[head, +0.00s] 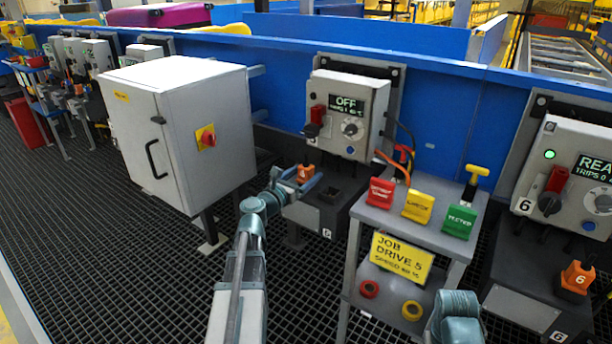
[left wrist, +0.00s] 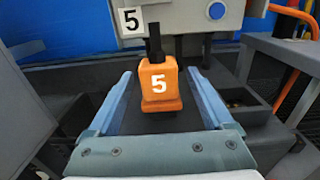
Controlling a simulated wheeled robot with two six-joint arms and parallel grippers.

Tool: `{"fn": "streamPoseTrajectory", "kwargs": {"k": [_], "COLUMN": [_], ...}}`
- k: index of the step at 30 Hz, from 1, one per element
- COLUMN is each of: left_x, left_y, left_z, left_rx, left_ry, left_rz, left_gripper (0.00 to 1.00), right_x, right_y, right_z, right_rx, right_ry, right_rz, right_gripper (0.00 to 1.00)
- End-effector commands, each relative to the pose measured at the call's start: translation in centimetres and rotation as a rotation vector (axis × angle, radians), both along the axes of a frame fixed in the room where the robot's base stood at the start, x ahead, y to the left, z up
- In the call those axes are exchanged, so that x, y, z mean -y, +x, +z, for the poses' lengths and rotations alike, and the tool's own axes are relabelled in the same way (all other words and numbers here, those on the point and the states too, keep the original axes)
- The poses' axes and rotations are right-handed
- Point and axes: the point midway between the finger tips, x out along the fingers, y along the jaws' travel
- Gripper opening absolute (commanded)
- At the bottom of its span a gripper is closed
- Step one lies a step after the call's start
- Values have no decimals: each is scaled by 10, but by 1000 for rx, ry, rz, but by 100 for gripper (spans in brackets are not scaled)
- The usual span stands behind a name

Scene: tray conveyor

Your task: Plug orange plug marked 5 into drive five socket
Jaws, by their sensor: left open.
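The orange plug marked 5 (head: 305,173) sits upright at the dark base block below the drive unit reading OFF (head: 347,115). In the left wrist view the plug (left wrist: 160,88) faces me, with a black stem rising from its top. My left gripper (head: 298,182) is open, with its two blue fingers on either side of the plug in the left wrist view (left wrist: 161,73). Gaps show between plug and fingers. A dark square opening (head: 327,192) is in the block to the right of the plug; I cannot tell if it is the socket. My right gripper is not visible.
A grey cabinet (head: 180,130) with a red switch stands left of the drive. A grey stand (head: 445,225) with red, yellow and green blocks and a "JOB DRIVE 5" sign (head: 401,258) is to the right. Another drive with orange plug 6 (head: 577,279) is at far right.

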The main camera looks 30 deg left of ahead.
Motion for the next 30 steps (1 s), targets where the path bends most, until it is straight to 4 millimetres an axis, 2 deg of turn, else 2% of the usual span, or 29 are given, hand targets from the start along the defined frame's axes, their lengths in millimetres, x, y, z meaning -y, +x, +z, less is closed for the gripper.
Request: {"fn": "streamPoseTrajectory", "kwargs": {"k": [3, 7, 15, 27, 29, 30], "left_x": [0, 1, 3, 3, 2, 2], "left_y": [20, 38, 39, 39, 39, 39], "left_z": [7, 5, 4, 5, 5, 5], "left_rx": [0, 0, 0, 0, 0, 0], "left_ry": [0, 0, 0, 0, 0, 0], "left_rz": [-2, 0, 0, 0, 0, 0], "left_gripper": [85, 85, 83, 11, 0, 0], "right_x": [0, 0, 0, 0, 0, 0], "right_y": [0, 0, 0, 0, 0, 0], "right_z": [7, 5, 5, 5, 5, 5], "right_rx": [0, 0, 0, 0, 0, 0], "right_ry": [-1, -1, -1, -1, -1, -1], "right_rz": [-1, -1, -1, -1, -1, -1], "right_gripper": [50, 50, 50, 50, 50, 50]}}
